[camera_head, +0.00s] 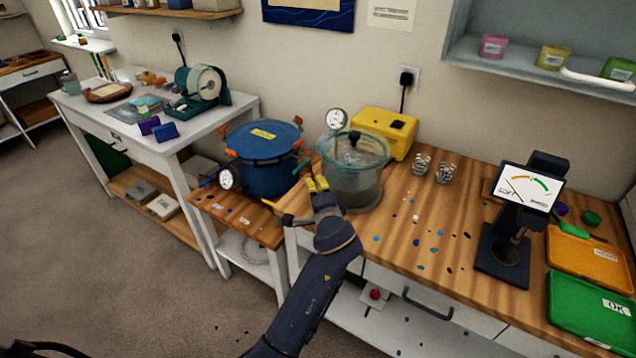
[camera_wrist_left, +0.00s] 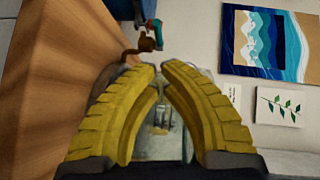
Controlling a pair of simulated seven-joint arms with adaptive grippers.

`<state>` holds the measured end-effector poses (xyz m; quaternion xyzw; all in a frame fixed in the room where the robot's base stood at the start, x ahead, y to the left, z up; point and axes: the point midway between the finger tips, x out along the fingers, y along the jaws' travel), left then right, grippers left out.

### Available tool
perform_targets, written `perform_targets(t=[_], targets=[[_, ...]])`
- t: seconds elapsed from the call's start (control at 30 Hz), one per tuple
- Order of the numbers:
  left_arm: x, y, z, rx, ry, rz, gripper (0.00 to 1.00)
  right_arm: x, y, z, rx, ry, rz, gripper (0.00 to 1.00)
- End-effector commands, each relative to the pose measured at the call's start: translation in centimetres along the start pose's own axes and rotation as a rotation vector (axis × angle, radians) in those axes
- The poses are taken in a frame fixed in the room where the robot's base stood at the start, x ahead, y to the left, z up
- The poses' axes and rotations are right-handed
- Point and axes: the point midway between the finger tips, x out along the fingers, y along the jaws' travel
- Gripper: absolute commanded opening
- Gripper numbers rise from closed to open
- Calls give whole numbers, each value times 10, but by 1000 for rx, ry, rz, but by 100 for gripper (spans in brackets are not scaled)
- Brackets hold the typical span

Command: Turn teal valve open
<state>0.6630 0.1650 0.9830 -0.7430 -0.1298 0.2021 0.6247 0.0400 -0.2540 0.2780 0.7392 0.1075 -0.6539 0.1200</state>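In the left wrist view, a small teal part (camera_wrist_left: 152,32) with a brownish fitting is just beyond the fingertips, toward the top; it looks like the valve. The clear chamber (camera_head: 352,182) with a teal rim and a round gauge (camera_head: 336,119) stands on the wooden bench. My left gripper (camera_head: 318,184) is low at the chamber's left front side. Its yellow fingers (camera_wrist_left: 159,68) have their tips close together with a narrow gap; I see nothing held between them. My right gripper is out of view.
A blue pot (camera_head: 264,165) with orange clamps stands left of the chamber. A yellow case (camera_head: 385,130) is behind it. Two cups (camera_head: 446,172) and scattered drops lie to the right. A dial stand (camera_head: 505,250) and orange (camera_head: 590,262) and green trays (camera_head: 590,312) occupy the right end.

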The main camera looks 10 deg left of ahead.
Motion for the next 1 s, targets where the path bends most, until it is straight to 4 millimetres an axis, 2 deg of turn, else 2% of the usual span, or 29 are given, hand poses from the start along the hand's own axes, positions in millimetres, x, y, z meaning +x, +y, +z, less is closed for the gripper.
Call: perform_targets(t=[0.2,0.5,0.7,1.0], targets=[[35,-1,1,3,-1,-2,0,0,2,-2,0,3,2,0],[70,0,0,2,1,-1,0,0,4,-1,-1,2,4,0],[80,0,0,0,1,0,0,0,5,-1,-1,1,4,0],[82,0,0,0,0,0,0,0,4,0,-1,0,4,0]])
